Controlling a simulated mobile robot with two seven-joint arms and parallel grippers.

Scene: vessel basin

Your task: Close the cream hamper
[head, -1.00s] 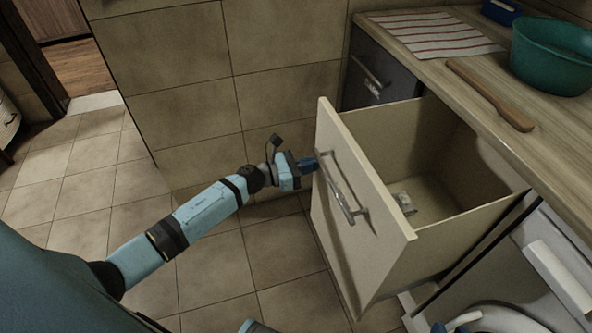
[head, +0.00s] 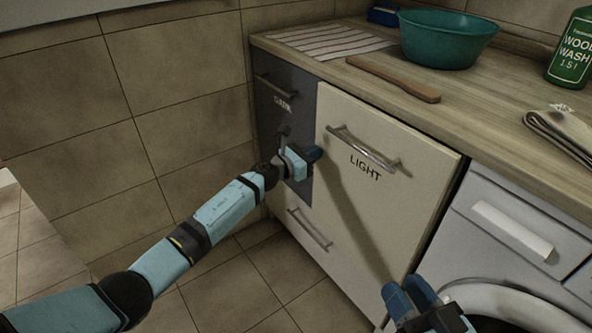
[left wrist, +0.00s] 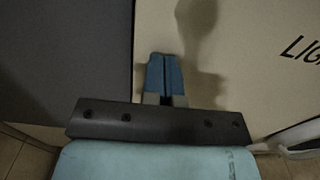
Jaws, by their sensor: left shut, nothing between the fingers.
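The cream hamper (head: 385,200), a drawer front marked "LIGHT" with a metal bar handle (head: 362,150), stands flush beside the dark front and under the worktop. Its inside is hidden. My left gripper (head: 315,154) is shut and empty, with its blue fingertips at the hamper front's left edge, left of the handle. In the left wrist view, the shut fingers (left wrist: 164,75) point at the cream front (left wrist: 230,60); I cannot tell if they touch. My right gripper (head: 410,292) is low in front of the hamper, with two blue fingers; their gap is unclear.
A dark front marked "DARK" (head: 285,130) is left of the hamper. A white washing machine (head: 510,225) is at the right. The worktop (head: 480,120) holds a teal basin (head: 447,45), wooden paddle (head: 395,78), striped cloth (head: 330,42) and green bottle (head: 574,50).

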